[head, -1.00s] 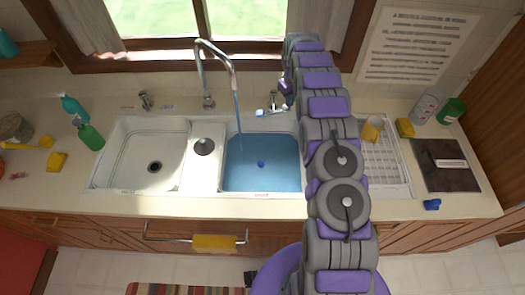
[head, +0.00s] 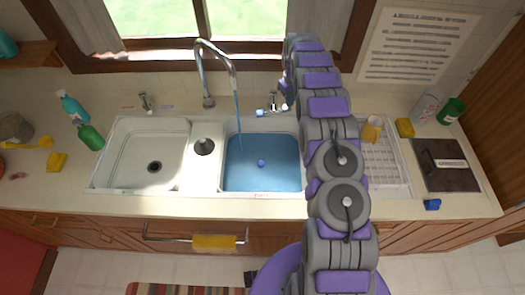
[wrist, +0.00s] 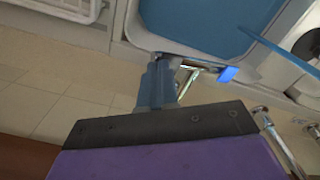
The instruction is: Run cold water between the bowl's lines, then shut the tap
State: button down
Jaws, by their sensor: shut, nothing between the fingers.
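The right-hand sink bowl (head: 226,186) holds blue-tinted water, with a small blue object (head: 261,163) near its middle. Its lines cannot be made out. A thin blue stream (head: 238,108) runs from the tall curved spout (head: 208,70) into this bowl. The blue-tipped tap handle (head: 262,113) is behind the bowl; the wrist view shows its blue tip (wrist: 228,73) too. My gripper (wrist: 158,82) is shut and empty, close beside the handle; contact cannot be told. In the head view my arm mostly hides the gripper.
Another tap (head: 146,101) stands behind the empty left bowl (head: 128,165). A drain rack (head: 385,172) with a yellow mug (head: 371,129) lies right of my arm. Green (head: 90,136) and teal (head: 72,107) bottles stand at left. The front counter strip is mostly clear.

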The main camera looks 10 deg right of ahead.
jog(key=shift+f+b, duration=0.3)
jog(key=shift+f, duration=1.9)
jog(key=shift+s, duration=0.1)
jog(key=shift+s+d, duration=0.2)
jog(key=shift+d, duration=1.35)
notch_tip(320, 180, up, 7)
jog(key=shift+p, duration=0.45)
jog(key=shift+a, duration=0.1)
